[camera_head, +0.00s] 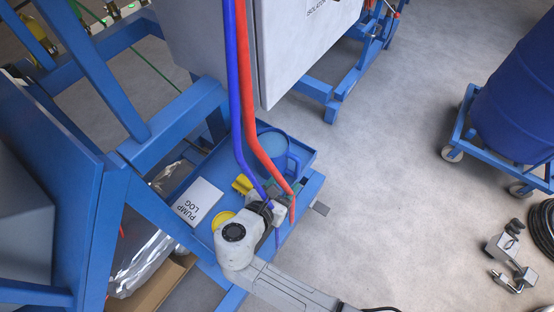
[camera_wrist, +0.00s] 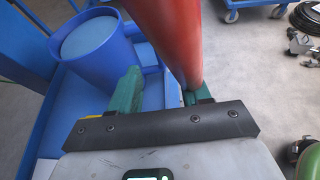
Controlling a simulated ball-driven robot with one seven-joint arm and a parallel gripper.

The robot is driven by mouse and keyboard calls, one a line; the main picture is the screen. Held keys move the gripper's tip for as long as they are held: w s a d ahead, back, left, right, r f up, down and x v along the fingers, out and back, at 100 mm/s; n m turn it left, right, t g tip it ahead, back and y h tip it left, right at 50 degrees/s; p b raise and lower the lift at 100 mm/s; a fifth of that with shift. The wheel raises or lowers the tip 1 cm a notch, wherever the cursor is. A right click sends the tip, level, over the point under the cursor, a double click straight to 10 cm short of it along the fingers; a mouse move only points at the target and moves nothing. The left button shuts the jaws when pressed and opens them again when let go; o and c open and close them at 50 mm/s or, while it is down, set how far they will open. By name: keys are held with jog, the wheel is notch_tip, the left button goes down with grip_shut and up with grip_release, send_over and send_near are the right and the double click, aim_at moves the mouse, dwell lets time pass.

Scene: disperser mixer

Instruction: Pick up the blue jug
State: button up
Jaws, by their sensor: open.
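The blue jug (camera_head: 273,147) stands upright on a blue tray shelf (camera_head: 309,190), its handle facing right. In the wrist view the jug (camera_wrist: 92,45) is at the upper left, with a lighter blue surface inside its rim. My gripper (camera_head: 288,190) is just below the jug in the head view, partly hidden by hoses. In the wrist view its two green fingers (camera_wrist: 162,92) are apart and hold nothing. The jug is beyond and left of the left finger.
A red hose (camera_wrist: 168,35) crosses close to the right finger; contact cannot be told. The red hose (camera_head: 246,90) and a blue hose (camera_head: 233,90) hang before the jug in the head view. A PUMP LOG booklet (camera_head: 197,201) and yellow item (camera_head: 242,184) lie nearby.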

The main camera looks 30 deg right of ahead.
aim_at(297, 169)
jog(key=shift+x, duration=3.4)
jog(key=shift+w+a, duration=0.1)
jog(key=shift+w, duration=0.05)
jog(key=shift+c, duration=0.2)
grip_shut()
jog(key=shift+r, duration=0.1)
